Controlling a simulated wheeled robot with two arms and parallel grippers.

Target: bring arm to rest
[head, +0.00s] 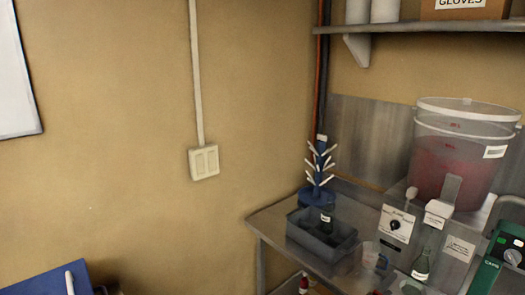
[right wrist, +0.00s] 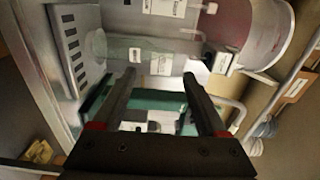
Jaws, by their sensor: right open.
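My right gripper (right wrist: 160,76) shows in the right wrist view with its two dark fingers spread apart and nothing held between them. Just past its fingertips is a clear green-tinted bottle (right wrist: 145,48) with a white label. A green box (right wrist: 155,108) shows behind and between the fingers. In the head view neither gripper can be made out clearly. The labelled bottle (head: 421,265) stands there at the front of the steel bench, left of the green CAPS box (head: 497,262). My left gripper is in neither view.
The steel bench (head: 270,222) holds a grey tub (head: 304,242) with a bottle in it, a blue bottle tree (head: 319,170) and a large bucket of red liquid (head: 455,160) on a stand. A shelf (head: 430,27) hangs above. The wall side at left is open.

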